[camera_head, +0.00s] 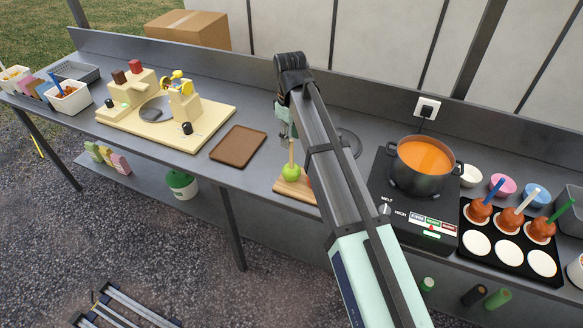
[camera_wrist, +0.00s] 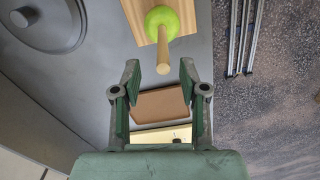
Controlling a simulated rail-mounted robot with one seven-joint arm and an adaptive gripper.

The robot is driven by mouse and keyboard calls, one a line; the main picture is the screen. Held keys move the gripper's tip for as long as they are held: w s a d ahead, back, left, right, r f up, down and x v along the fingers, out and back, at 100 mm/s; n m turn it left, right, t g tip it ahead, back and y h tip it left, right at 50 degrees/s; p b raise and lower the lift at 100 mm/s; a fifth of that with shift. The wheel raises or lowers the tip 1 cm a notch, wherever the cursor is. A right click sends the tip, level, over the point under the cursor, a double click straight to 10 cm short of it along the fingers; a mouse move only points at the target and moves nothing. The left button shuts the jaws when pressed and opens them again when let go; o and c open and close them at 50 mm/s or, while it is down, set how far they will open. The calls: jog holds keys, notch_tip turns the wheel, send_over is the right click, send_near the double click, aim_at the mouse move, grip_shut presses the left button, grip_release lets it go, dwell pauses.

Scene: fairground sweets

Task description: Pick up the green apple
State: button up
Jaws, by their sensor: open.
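The green apple (camera_head: 291,173) stands on a small wooden board (camera_head: 284,187) near the counter's front edge, with a pale stick pointing up from it. In the wrist view the apple (camera_wrist: 174,19) is at the top, and its stick (camera_wrist: 163,56) points down toward the space between my fingers. My gripper (camera_wrist: 160,78) is open and empty. In the head view it is just above the apple, near the top of the stick, and partly hidden by my arm. My arm also hides the board's right part.
A brown tray (camera_head: 238,146) lies left of the board. To the right are a pot (camera_head: 420,181) of orange liquid on a black hot plate (camera_head: 383,221) and a black tray (camera_head: 509,258) with several coated apples on sticks. A grey round lid (camera_wrist: 45,20) lies nearby.

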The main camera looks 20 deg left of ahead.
aim_at(292, 167)
jog(key=shift+f, duration=1.35)
jog(key=f+p, duration=0.2)
jog(key=f, duration=0.2)
jog(key=shift+s+d+p, duration=0.3)
jog(key=shift+p, duration=0.1)
jog(key=shift+f, duration=0.6)
jog(key=shift+c, duration=0.3)
grip_shut()
